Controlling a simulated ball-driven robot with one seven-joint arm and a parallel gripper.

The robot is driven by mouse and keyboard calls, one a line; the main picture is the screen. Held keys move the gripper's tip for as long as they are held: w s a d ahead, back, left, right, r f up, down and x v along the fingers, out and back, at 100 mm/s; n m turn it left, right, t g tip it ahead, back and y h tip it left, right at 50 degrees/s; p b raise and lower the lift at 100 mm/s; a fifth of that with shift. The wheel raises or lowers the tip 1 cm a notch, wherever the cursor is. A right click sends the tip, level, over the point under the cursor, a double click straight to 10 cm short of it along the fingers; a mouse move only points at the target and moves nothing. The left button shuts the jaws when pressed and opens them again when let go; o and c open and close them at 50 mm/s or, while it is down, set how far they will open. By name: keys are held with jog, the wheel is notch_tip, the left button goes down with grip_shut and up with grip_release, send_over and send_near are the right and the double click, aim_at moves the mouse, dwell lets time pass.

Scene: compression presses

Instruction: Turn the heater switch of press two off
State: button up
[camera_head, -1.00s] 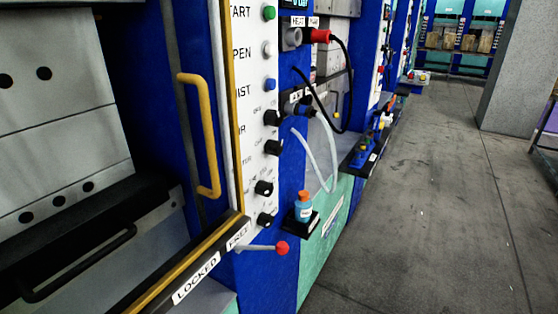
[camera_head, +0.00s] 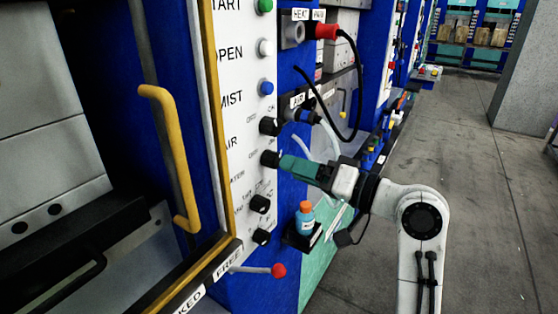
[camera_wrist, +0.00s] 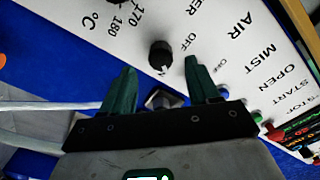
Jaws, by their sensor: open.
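In the head view, a white control panel (camera_head: 236,130) faces right of the yellow handle. It carries several buttons and black knobs. The black knob (camera_head: 270,158) beside the partly hidden "ATER" label is at the tips of my green-fingered gripper (camera_head: 284,166). In the wrist view, that black knob (camera_wrist: 160,55) lies just beyond and between the tips of my open gripper (camera_wrist: 160,72), with "OFF" printed nearby. I cannot tell whether the fingers touch it. Its exact pointer direction is unclear. The press number is not visible.
Below are two more black knobs (camera_head: 260,203), a red-tipped lever (camera_head: 279,270) and an orange-capped bottle (camera_head: 305,218) on a small shelf. A black cable (camera_head: 357,95) and pale hoses hang close above my gripper. Open floor (camera_head: 480,190) lies to the right.

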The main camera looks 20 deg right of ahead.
aim_at(277, 164)
jog(key=shift+x, duration=2.5)
jog(key=shift+c, duration=0.3)
jog(key=c, duration=1)
jog(key=shift+o, duration=0.2)
jog(key=shift+f, duration=0.1)
